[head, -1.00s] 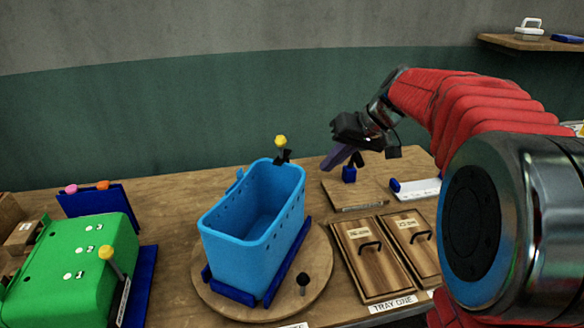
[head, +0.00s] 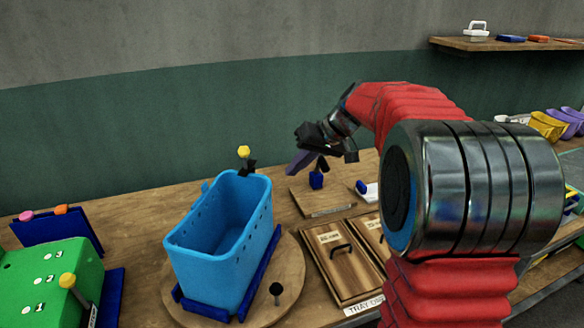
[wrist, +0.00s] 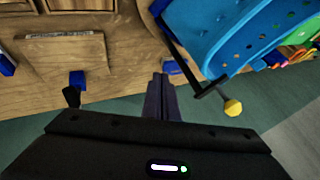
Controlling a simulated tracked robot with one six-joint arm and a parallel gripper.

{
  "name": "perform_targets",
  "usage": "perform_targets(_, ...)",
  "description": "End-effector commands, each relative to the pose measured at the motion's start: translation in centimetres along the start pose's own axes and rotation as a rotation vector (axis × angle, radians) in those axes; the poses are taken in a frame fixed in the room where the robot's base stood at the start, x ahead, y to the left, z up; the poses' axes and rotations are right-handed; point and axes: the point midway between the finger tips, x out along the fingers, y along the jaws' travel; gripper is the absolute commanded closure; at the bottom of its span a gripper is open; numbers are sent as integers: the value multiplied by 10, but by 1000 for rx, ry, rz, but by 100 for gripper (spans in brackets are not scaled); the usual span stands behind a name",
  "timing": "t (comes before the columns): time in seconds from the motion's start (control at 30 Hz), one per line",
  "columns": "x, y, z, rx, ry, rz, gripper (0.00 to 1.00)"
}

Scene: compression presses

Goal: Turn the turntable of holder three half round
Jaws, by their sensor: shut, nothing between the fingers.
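A round wooden turntable (head: 292,262) lies on the workbench and carries a blue perforated bin (head: 220,236) in a dark blue cradle (head: 262,278). A black knob (head: 276,290) stands up from the turntable's near right edge. A yellow-tipped black lever (head: 244,153) rises behind the bin's far end; it also shows in the wrist view (wrist: 232,107). The holder's number label is not readable here. My gripper (head: 292,171) is shut and empty, in the air to the right of the bin's far end. In the wrist view its fingers (wrist: 160,80) are together, beside the bin (wrist: 225,35).
A green box (head: 50,280) with a yellow-knobbed lever stands at left. Wooden lidded trays (head: 340,265) lie right of the turntable, one labelled TRAY ONE. A wooden board with a small blue block (head: 316,181) lies behind them. A wall shelf (head: 500,46) is at upper right.

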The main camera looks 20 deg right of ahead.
Motion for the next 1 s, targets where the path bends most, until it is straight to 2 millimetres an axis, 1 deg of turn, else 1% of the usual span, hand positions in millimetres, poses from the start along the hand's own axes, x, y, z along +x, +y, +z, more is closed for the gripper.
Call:
perform_targets(0.1,19,0,1,0,-3,-2,100)
perform_targets(0.5,81,0,1,0,-3,-1,100)
perform_targets(0.6,86,-16,0,-2,-1,-1,100)
perform_targets(0.7,91,-26,0,-2,0,0,100)
perform_targets(0.83,95,-33,0,-1,0,0,100)
perform_targets(1.0,96,-35,0,0,0,1,100)
